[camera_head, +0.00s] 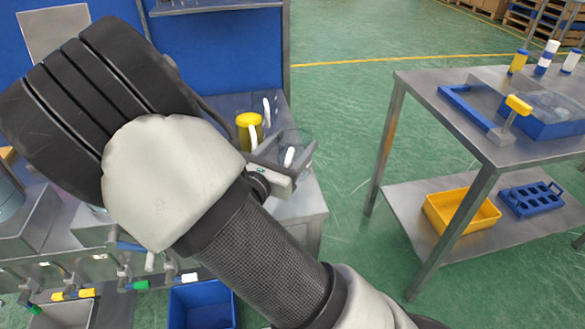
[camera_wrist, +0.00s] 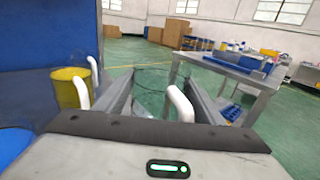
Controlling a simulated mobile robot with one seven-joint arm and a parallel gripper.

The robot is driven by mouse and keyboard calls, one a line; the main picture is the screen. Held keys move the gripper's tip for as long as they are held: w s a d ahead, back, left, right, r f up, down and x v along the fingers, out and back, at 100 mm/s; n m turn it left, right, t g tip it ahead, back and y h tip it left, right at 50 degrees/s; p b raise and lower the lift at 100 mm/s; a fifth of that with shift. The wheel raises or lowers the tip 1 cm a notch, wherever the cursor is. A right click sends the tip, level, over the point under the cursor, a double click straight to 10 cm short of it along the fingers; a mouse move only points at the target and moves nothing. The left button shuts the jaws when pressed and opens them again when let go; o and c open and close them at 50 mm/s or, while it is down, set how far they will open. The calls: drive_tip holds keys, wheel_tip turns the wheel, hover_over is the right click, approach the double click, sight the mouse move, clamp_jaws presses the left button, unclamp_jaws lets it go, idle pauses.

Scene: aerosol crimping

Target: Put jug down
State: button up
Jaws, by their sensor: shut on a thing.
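My gripper (camera_wrist: 160,88) is shut on a clear, see-through jug, which shows between the two fingers in the wrist view. Its white handle (camera_wrist: 180,104) stands near the right finger. In the head view the clear jug (camera_head: 297,138) is at the far end of my gripper (camera_head: 284,160), over the right end of the metal workbench (camera_head: 312,190). My arm and the fingers hide part of the jug. I cannot tell whether its base touches the bench.
A yellow jug (camera_head: 249,131) with a white handle stands close on the left; it also shows in the wrist view (camera_wrist: 70,90). A blue panel (camera_head: 215,55) rises behind. Another metal table (camera_head: 420,95) stands to the right across open green floor (camera_head: 345,110).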

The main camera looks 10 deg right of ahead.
drive_tip(key=shift+f+b, duration=0.65)
drive_tip(key=shift+f, duration=1.5)
drive_tip(key=shift+f, duration=0.2)
drive_tip(key=o, duration=1.5)
drive_tip(key=shift+o, duration=0.2)
drive_tip(key=shift+r, duration=0.1)
drive_tip(key=shift+r, duration=0.2)
drive_tip(key=p+v, duration=0.2)
drive_tip(key=v, duration=1)
